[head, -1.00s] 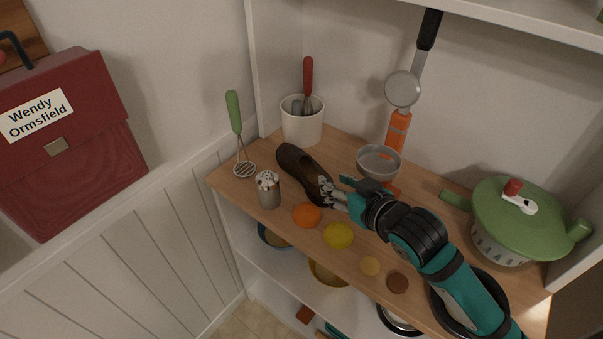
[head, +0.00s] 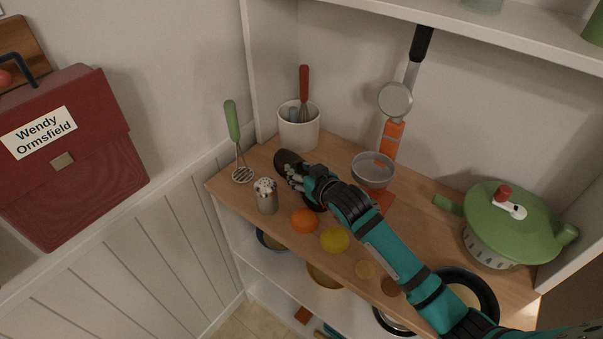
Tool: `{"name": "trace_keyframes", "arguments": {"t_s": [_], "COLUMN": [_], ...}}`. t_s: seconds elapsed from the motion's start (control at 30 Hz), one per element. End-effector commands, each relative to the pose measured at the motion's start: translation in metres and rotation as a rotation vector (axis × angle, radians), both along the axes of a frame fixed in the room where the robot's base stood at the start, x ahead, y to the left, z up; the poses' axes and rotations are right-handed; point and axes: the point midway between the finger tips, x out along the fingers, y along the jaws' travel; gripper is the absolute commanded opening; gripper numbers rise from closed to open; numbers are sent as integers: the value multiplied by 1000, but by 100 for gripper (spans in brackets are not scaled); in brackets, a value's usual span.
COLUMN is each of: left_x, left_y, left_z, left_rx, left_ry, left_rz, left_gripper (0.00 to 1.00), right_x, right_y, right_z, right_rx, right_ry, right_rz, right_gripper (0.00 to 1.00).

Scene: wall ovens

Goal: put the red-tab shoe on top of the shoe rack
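No red tab shows on the shoe from here. My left gripper is not in view. I see no clear shoe rack.
A green salad spinner (head: 512,225) stands at right. A red bag (head: 70,175) hangs left.

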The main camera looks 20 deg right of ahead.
Motion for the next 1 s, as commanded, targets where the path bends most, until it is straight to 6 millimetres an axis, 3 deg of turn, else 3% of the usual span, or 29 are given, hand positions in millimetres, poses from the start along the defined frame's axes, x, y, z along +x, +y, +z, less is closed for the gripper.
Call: {"name": "trace_keyframes", "arguments": {"t_s": [0.1, 0.37, 0.63, 1.0], "left_x": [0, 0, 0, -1], "left_y": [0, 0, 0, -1], "left_z": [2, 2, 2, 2], "left_rx": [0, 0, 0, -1], "left_ry": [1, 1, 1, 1], "left_rz": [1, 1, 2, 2], "left_gripper": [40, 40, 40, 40], "right_x": [10, 12, 12, 12], "right_y": [3, 3, 3, 3], "right_z": [-4, -6, -6, -6], "right_rx": [0, 0, 0, -1], "right_ry": [0, 0, 0, 2], "right_rz": [0, 1, 1, 0], "right_gripper": [35, 35, 1, 0]}}
